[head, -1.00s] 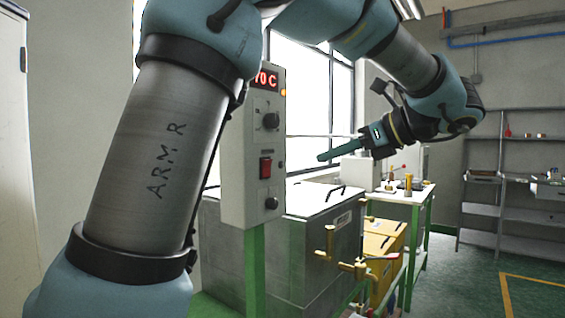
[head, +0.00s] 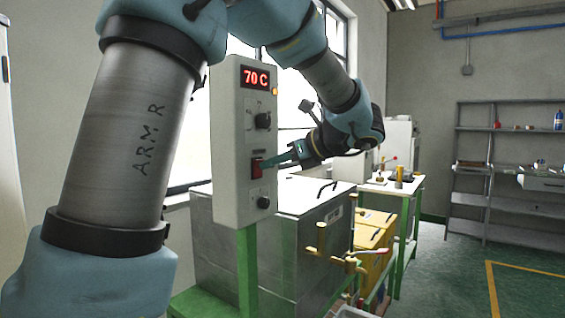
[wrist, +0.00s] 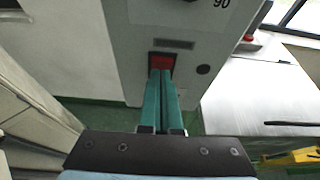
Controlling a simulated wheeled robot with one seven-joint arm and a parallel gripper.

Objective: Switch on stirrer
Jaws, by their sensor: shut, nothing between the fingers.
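The control panel (head: 229,140) is a pale upright box on a green post, with a red "70 C" display at its top. A red rocker switch (head: 257,168) sits on its front between two dark knobs. My gripper (head: 268,162) is shut and empty, its teal fingers pointing left at the red switch, with the tips at or very close to it. In the wrist view the fingertips (wrist: 161,72) overlap the lower part of the red switch (wrist: 162,60). I cannot tell whether they touch it or whether the switch is pressed.
A metal tank (head: 300,235) with a flat lid stands behind and right of the panel, with brass valves (head: 322,240) on its front. A yellow container (head: 372,238) and a green-legged table (head: 405,190) stand beyond. Open floor lies at right, before the shelves (head: 490,195).

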